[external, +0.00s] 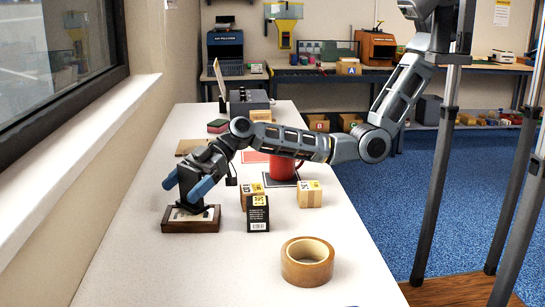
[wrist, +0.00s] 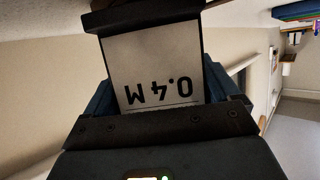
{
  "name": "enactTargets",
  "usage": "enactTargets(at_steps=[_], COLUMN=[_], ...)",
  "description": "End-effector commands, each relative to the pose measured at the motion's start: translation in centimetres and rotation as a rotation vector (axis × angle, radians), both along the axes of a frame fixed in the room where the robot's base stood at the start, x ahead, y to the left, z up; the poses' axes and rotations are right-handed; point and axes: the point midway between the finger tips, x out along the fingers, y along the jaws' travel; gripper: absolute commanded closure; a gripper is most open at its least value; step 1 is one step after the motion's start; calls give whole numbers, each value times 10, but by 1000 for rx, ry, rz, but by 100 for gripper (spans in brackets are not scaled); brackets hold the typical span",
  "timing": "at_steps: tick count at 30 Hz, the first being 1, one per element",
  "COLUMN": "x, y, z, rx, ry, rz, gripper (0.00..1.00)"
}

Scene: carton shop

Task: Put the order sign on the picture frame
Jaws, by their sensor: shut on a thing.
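The order sign (wrist: 150,65) is a white panel with large dark characters and dark edges, filling the middle of the wrist view. My gripper (external: 188,190) is shut on it, with blue fingers on either side. In the external view, the fingers hide most of the sign; a dark lower part shows beneath them. The picture frame (external: 190,227), brown with a pale inside, lies flat on the white table at the left, directly below my gripper. The sign's lower end is at the frame's top; I cannot tell whether they touch. The frame is not recognisable in the wrist view.
A tape roll (external: 307,262), a black box (external: 258,214), and a small carton (external: 310,194) stand to the right on the table (external: 130,270). A red cylinder (external: 277,166) stands behind them. The window sill (external: 75,165) runs along the left. The table's front left is clear.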

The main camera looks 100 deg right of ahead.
Motion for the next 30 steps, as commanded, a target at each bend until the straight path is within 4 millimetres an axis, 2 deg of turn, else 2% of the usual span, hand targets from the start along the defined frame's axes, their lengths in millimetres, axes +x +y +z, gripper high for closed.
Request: enactTargets(at_steps=[9,10,13,23,30], x=[0,0,0,0,-24], y=[0,0,0,0,-25], z=[-4,-2,-2,3,14], rx=[0,0,-1,0,-2], ry=[-1,-1,-1,0,-3], rz=[0,0,0,1,-1], gripper=[41,8,0,0,0])
